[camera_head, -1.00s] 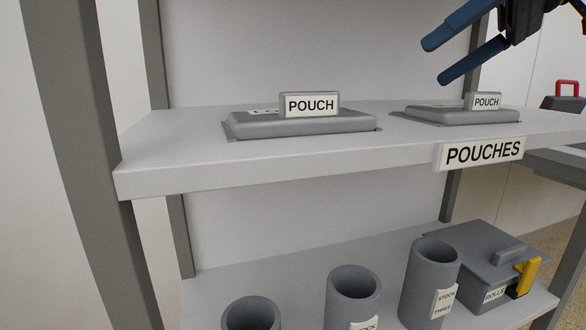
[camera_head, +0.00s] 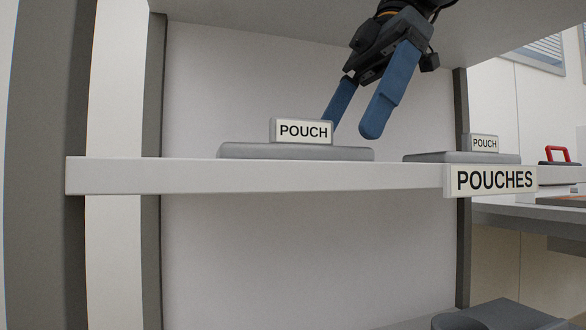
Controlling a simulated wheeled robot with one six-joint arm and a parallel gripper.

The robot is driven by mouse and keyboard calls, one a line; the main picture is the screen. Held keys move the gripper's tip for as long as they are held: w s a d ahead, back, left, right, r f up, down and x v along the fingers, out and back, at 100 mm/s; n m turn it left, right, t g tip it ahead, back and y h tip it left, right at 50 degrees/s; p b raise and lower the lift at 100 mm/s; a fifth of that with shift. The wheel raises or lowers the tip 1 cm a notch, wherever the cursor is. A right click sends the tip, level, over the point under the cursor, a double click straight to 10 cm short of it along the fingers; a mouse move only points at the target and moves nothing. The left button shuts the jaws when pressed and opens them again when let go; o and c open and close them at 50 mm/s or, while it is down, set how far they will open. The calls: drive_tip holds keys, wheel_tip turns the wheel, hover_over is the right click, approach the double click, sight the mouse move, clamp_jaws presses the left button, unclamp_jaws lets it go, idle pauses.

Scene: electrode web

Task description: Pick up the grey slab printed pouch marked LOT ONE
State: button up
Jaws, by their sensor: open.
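Two flat grey slabs lie on the white shelf, each with an upright tab marked POUCH. The left pouch (camera_head: 240,152) is the nearer and wider in view. The right pouch (camera_head: 430,157) lies farther right. No LOT ONE marking can be read now, as the tops are seen nearly edge-on, so I cannot tell which one is LOT ONE. My gripper (camera_head: 352,118) has blue fingers and is open and empty. It points down and left, with its tips just above and right of the left pouch's tab in the picture. I cannot tell whether it touches anything.
The white shelf (camera_head: 150,176) has a raised front edge bearing a POUCHES sign (camera_head: 495,180). Another shelf board (camera_head: 300,15) is overhead, close to my arm. A grey post (camera_head: 45,230) stands at left. A red-handled case (camera_head: 558,157) is beyond at right.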

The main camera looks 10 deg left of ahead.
sight(300, 123)
drive_tip(key=s+a, duration=0.1)
drive_tip(key=s+a+b, duration=0.1)
drive_tip(key=a, duration=0.1)
drive_tip(key=s+a, duration=0.1)
drive_tip(key=a, duration=0.1)
drive_tip(key=shift+b, duration=0.3)
drive_tip(key=shift+s+a+f+b, duration=0.2)
drive_tip(key=shift+a+f+b, duration=0.05)
drive_tip(key=shift+f+b, duration=0.3)
drive_tip(key=c, duration=1.2)
drive_tip(key=shift+r+p, duration=0.25)
drive_tip(key=shift+p, duration=0.05)
drive_tip(key=shift+r+p, duration=0.55)
drive_tip(key=shift+p, duration=0.05)
drive_tip(key=shift+r, duration=0.1)
